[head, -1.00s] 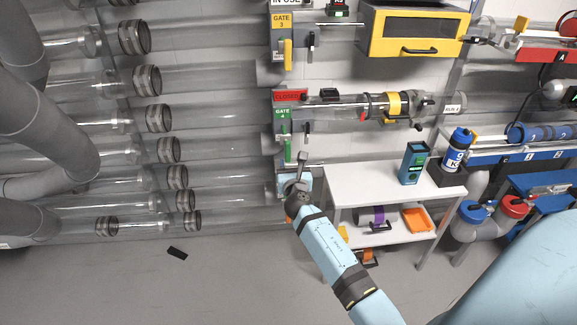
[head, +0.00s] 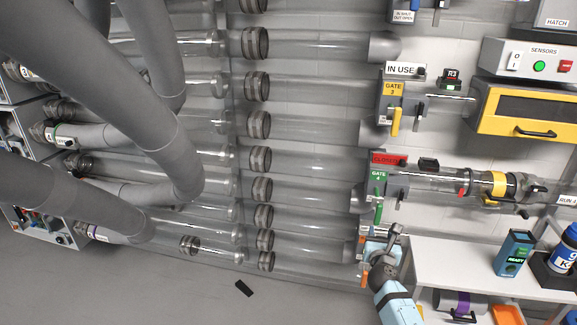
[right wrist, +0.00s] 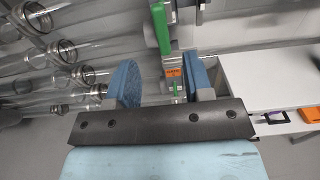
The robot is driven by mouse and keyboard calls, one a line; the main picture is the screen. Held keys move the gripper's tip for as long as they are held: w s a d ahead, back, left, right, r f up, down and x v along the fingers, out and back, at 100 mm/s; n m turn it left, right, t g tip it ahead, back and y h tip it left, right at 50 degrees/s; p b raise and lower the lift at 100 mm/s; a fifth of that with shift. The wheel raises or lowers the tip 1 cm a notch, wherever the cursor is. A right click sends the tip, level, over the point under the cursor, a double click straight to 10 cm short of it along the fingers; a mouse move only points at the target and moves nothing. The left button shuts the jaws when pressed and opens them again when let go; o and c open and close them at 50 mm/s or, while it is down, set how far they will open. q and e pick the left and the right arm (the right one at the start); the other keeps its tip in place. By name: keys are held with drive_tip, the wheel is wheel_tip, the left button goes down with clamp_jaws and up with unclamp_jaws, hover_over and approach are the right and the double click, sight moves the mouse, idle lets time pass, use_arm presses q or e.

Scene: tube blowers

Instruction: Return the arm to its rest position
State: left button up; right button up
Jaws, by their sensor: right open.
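My right arm (head: 398,303) comes in from the bottom of the head view, light blue with dark bands. Its gripper (head: 372,248) is beside the gate 4 post, below the green handle (head: 378,213). In the right wrist view the gripper (right wrist: 165,80) has its two blue-padded fingers spread apart, with nothing between the pads. The green handle (right wrist: 160,28) and an orange tag (right wrist: 173,72) show beyond the fingers. My left gripper is in neither view.
A white table (head: 450,262) stands right of the gripper, with a teal READY device (head: 514,252) and a blue bottle (head: 566,245) on it. Clear tubes with ribbed collars (head: 262,188) fill the left. A small black object (head: 244,288) lies on the open floor.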

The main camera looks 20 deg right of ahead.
drive_tip(key=s+a+f+m+g+y, duration=0.2)
drive_tip(key=s+a+f+m+y, duration=0.2)
drive_tip(key=s+a+f+m, duration=0.5)
drive_tip(key=s+a+f+m+g+y, duration=0.1)
drive_tip(key=s+a+f+m+y, duration=0.4)
drive_tip(key=s+a+m, duration=0.65)
drive_tip(key=s+a+m+g+y, duration=0.25)
drive_tip(key=s+a+m, duration=0.35)
drive_tip(key=s, duration=0.5)
wheel_tip(320, 180, up, 11)
drive_tip(key=s+p, duration=0.1)
drive_tip(key=p, duration=1.1)
drive_tip(key=shift+t+y+p, duration=0.35)
drive_tip(key=shift+t, duration=0.1)
